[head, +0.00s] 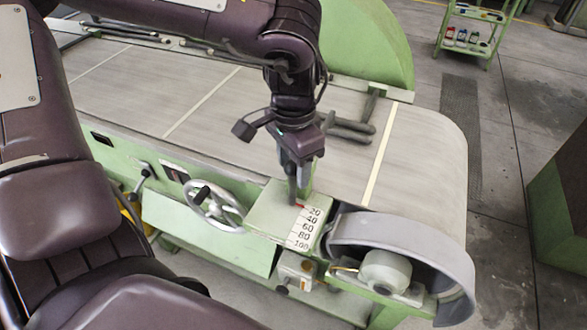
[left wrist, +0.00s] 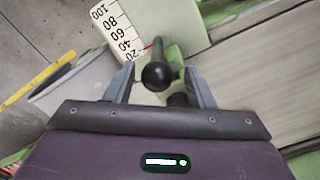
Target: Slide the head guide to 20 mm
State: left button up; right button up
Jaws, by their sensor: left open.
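A black ball knob (left wrist: 156,76), seemingly the head guide's handle, stands between the two spread grey fingers of my left gripper (left wrist: 157,84). Neither finger visibly touches it. In the head view my left gripper (head: 295,188) points down over the green scale block, and its fingers hide most of the knob. The white scale (head: 304,230) reads 20 to 100, with 20 at the belt side. A small red pointer (head: 299,206) shows near the 20 mark; it also shows in the left wrist view (left wrist: 149,47). Its exact reading is too small to tell. My right gripper is out of view.
The wide grey belt (head: 430,150) of the green machine lies behind the gripper, with dark guide bars (head: 350,130) above it. A handwheel (head: 213,206) is left of the scale. A motor (head: 385,270) and grey curved guard (head: 400,235) are to the right.

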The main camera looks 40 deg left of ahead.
pick_arm(q)
notch_tip(320, 180, up, 4)
jog(key=shift+d+r, duration=0.1)
jog(key=shift+r, duration=0.6)
